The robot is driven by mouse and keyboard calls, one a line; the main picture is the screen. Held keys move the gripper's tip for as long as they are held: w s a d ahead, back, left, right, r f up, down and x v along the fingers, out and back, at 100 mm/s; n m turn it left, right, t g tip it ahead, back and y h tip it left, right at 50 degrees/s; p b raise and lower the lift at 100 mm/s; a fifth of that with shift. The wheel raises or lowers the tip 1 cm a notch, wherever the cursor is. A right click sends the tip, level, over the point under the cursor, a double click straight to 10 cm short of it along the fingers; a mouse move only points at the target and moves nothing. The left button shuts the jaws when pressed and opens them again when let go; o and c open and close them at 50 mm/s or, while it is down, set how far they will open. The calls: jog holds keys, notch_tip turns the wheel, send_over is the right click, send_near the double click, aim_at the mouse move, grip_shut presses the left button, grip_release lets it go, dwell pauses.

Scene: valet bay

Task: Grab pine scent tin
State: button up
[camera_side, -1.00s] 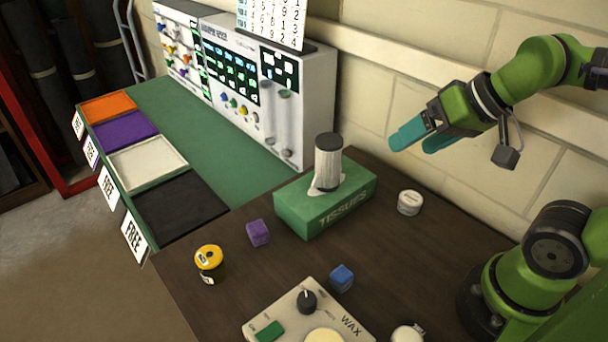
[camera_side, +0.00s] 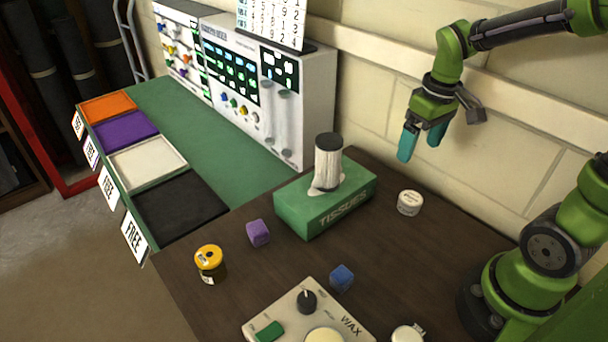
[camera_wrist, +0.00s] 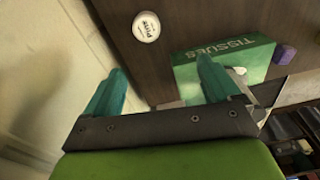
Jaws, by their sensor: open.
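A small round white tin (camera_side: 409,202) stands on the brown table to the right of the tissue box. It also shows in the wrist view (camera_wrist: 146,27), where its lid carries dark lettering that seems to read PINE, seen turned over. My gripper (camera_side: 421,148) is open and empty, with its teal fingers pointing down, high above the table near the wall and over the tin's area. In the wrist view, the fingers (camera_wrist: 160,66) are spread apart and the tin lies beyond their tips, apart from them.
A green tissue box (camera_side: 335,208) with a dark-topped cylinder (camera_side: 328,160) stands left of the tin. A purple cube (camera_side: 258,233), blue cube (camera_side: 341,278), yellow tin (camera_side: 209,262), wax unit (camera_side: 285,316) and another white tin (camera_side: 407,334) are nearer. The wall (camera_side: 490,185) is behind.

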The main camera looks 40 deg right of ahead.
jog(key=d+n, duration=0.1)
jog(key=n, duration=0.2)
send_over(411, 198)
jog(key=shift+g, duration=0.4)
jog(key=f, duration=1.1)
jog(key=shift+w+a+f, duration=0.1)
jog(key=shift+a+f, duration=0.1)
jog(key=shift+a, duration=0.1)
jog(key=shift+d+f, duration=0.2)
jog(key=shift+f, duration=1.15)
jog(key=shift+d+f, duration=0.15)
jog(key=shift+f, duration=1.2)
jog(key=shift+c, duration=0.3)
